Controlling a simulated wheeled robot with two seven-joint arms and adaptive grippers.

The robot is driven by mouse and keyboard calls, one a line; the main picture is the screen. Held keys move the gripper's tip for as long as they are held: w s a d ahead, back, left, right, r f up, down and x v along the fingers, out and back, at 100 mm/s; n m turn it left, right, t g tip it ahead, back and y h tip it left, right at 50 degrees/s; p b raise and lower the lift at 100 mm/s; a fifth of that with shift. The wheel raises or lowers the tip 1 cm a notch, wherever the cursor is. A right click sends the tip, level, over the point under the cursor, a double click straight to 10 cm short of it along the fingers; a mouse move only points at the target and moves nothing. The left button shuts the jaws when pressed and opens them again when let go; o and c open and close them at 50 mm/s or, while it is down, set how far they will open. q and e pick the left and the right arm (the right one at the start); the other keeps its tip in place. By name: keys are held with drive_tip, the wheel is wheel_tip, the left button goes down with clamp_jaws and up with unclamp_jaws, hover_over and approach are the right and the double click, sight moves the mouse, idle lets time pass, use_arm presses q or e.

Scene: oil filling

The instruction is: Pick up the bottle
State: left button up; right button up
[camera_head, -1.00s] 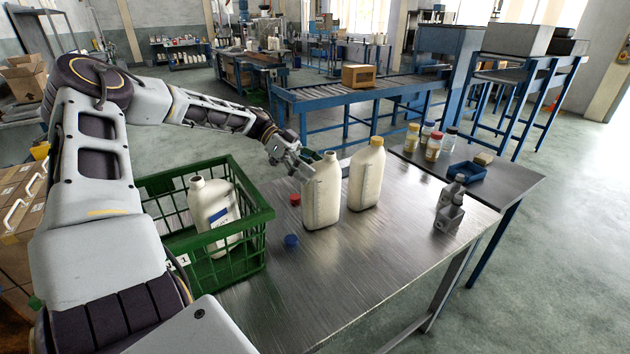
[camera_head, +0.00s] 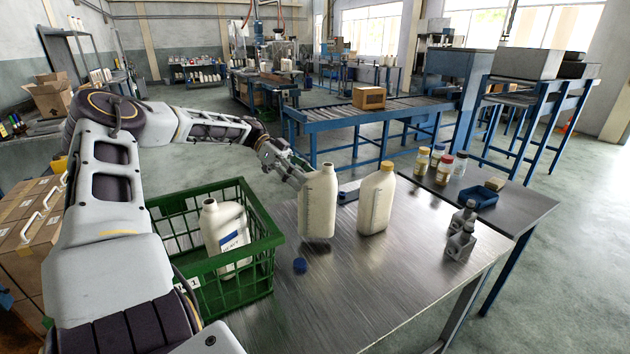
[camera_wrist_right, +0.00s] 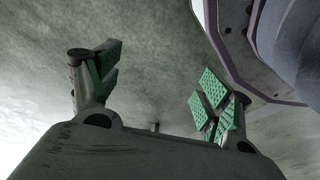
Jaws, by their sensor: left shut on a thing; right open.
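An uncapped cream bottle (camera_head: 318,208) is in my left gripper (camera_head: 306,172), near the left-middle of the metal table (camera_head: 370,290). The gripper is shut on its upper part from behind and the left; the bottle partly hides the fingertips. The bottle is nearly upright, its base slightly above the tabletop with a dark shadow under it. A similar bottle with a yellow cap (camera_head: 376,203) stands to its right, apart from it. My right gripper (camera_wrist_right: 155,85) is open and empty in the right wrist view, its green pads wide apart.
A green crate (camera_head: 232,298) holding a white bottle with a blue label (camera_head: 226,240) stands on the left. A blue cap (camera_head: 300,265) lies in front of the held bottle. Small jars (camera_head: 442,170), a blue tray (camera_head: 480,197) and grey parts (camera_head: 461,240) stand at right. The table's front is clear.

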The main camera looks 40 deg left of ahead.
use_arm(q)
drive_tip(key=s+a, duration=0.2)
drive_tip(key=a, duration=0.8)
drive_tip(key=shift+s+a, duration=0.25)
drive_tip(key=shift+a, duration=0.1)
use_arm(e)
drive_tip(key=shift+s+a+r, duration=0.15)
drive_tip(key=shift+s+r, duration=0.05)
drive_tip(key=shift+r, duration=0.15)
drive_tip(key=shift+w+r, duration=0.1)
drive_tip(key=shift+w, duration=0.15)
drive_tip(key=shift+w, duration=0.2)
